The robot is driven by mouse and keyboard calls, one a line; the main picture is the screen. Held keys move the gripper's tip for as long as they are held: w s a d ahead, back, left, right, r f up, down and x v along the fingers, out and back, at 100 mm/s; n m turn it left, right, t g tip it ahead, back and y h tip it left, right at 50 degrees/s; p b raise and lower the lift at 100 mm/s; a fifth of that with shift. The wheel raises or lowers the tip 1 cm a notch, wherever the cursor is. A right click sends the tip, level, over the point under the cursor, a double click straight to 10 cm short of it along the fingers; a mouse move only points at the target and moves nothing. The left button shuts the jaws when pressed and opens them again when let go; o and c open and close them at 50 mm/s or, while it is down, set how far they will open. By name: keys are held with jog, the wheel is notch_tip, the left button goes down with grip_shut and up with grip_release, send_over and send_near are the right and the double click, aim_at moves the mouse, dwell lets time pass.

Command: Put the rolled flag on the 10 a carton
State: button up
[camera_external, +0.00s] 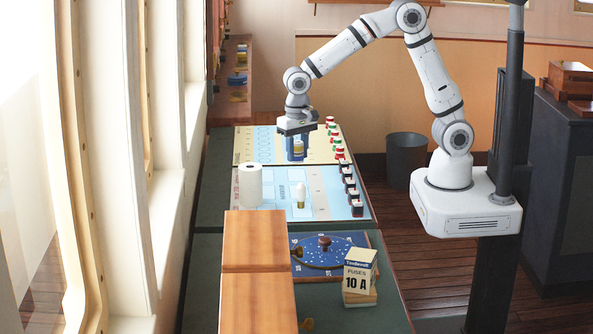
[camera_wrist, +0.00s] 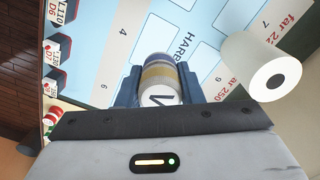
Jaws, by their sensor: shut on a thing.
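My gripper (camera_external: 297,157) is low over the yellow end of the bench-top panel. It is shut on a small cylinder with white, yellow and blue bands, which I take as the rolled flag (camera_external: 297,147). In the wrist view the flag (camera_wrist: 159,78) sits between the blue fingers, with a letter like V on its end. I cannot tell whether it touches the panel.
A white paper roll (camera_external: 250,186) and a light bulb (camera_external: 300,195) stand on the light-blue panel. Wooden boxes (camera_external: 257,300) and a blue round-dial board (camera_external: 325,252) lie nearer the carton.

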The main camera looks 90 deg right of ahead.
jog(key=w+a+r+n+p, duration=0.1)
jog(key=w+a+r+n, duration=0.15)
jog(key=a, duration=0.85)
jog(key=w+a+r+n, duration=0.15)
jog(key=a+n, duration=0.25)
jog(key=a, duration=0.6)
jog(key=w+a+r+n+p, duration=0.1)
jog(key=a+r+n, duration=0.2)
jog(key=a, duration=0.8)
jog(key=s+a+r+n+p, duration=0.15)
jog(key=s+a+n, duration=0.25)
jog(key=s+a, duration=0.55)
jog(key=s+a+r+n, duration=0.3)
jog(key=s+a, duration=0.2)
jog(key=a, duration=0.9)
jog(key=shift+n, duration=0.25)
jog(key=f, duration=0.4)
jog(key=s+f, duration=0.1)
jog(key=f, duration=0.1)
jog(key=shift+f, duration=0.1)
jog(key=shift+f+p, duration=0.5)
jog(key=shift+f, duration=1.55)
jog(key=o, duration=0.5)
jog(key=shift+f, duration=0.2)
jog(key=o, duration=0.4)
